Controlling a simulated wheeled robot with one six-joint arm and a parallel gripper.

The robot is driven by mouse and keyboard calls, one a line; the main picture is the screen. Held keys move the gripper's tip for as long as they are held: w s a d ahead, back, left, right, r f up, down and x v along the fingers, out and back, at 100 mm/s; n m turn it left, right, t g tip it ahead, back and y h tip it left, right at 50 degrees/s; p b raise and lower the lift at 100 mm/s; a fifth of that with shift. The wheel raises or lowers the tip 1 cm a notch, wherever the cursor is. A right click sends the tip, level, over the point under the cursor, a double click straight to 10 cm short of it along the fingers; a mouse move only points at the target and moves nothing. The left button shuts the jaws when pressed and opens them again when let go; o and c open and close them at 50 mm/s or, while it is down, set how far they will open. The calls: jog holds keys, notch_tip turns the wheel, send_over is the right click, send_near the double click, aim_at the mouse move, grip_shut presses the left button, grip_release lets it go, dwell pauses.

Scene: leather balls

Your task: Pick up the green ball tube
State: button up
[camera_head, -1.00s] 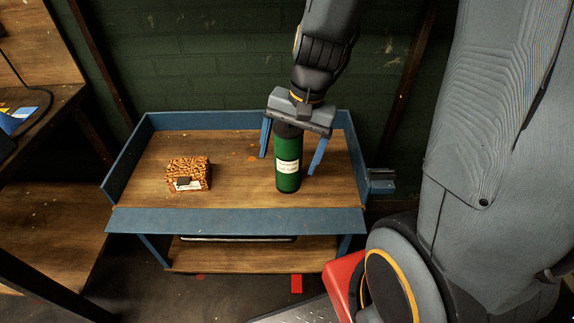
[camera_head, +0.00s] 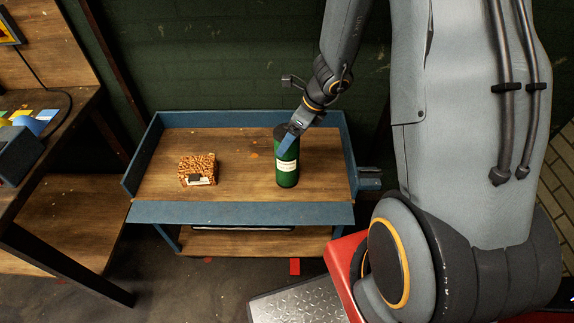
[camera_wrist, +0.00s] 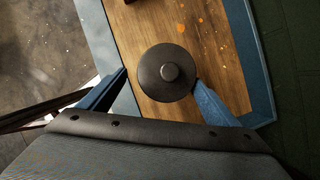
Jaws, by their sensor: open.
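The green ball tube (camera_head: 286,168) stands upright on the right part of the wooden tabletop, with a dark lid and a pale label. In the wrist view its round dark lid (camera_wrist: 166,72) shows from above, just beyond and between the blue fingers. My gripper (camera_head: 287,146) is open at the upper part of the tube; one blue finger crosses in front of the tube in the head view. In the wrist view my gripper (camera_wrist: 160,82) has its right finger tip close to the lid's edge and its left finger apart from it. I cannot tell whether a finger touches.
A brown patterned box (camera_head: 197,168) lies left of the tube on the same table. The table has a raised blue rim (camera_head: 240,213). A bench (camera_head: 60,125) with coloured items stands at the left. A dark green brick wall is behind. Bare tabletop lies between box and tube.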

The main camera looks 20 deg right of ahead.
aim_at(287, 159)
jog(key=x, duration=0.6)
jog(key=shift+w+d+f+p, duration=0.25)
jog(key=shift+d+p, duration=0.05)
jog(key=shift+p, duration=0.1)
grip_shut()
dwell(0.4)
